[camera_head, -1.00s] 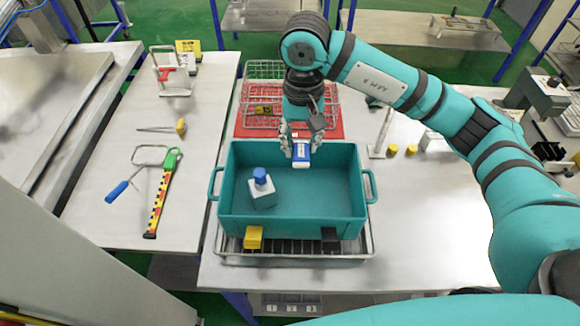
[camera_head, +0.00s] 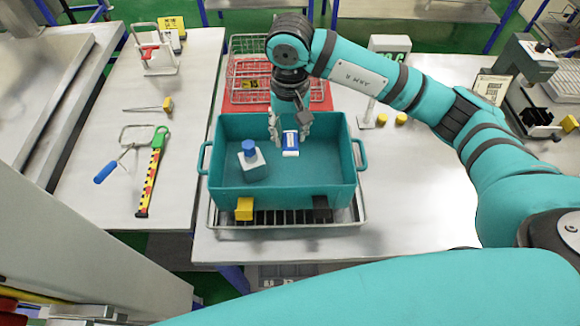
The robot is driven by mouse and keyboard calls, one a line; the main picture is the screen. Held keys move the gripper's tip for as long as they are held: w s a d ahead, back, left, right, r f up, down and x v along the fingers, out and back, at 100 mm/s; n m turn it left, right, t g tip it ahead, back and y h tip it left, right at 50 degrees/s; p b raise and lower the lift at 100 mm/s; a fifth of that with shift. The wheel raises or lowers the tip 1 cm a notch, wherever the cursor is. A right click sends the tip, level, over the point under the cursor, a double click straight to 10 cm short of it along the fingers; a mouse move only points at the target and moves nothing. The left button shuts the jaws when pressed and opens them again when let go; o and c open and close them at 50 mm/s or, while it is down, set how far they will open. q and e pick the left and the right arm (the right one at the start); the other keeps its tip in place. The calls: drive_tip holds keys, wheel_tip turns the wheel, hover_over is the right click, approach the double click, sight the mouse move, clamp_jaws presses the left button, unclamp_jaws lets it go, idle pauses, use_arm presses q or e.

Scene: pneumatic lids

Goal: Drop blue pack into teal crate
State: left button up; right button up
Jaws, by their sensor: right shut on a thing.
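The teal crate (camera_head: 280,196) stands on a wire rack on the bench in the middle of the head view. The pack's height above the crate floor is hard to judge. My left gripper is not in view.
A white bottle with a blue cap (camera_head: 251,162) is inside the crate at the left. A yellow block (camera_head: 244,208) and a black block (camera_head: 321,209) are at the crate's front. A red mat with wire baskets (camera_head: 248,80) lies behind. The bench to the right is mostly clear.

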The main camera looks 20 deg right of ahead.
drive_tip(key=o, duration=1)
drive_tip(key=shift+r, duration=0.1)
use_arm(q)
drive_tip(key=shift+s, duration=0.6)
use_arm(e)
wheel_tip(320, 180, up, 12)
drive_tip(key=shift+f, duration=0.1)
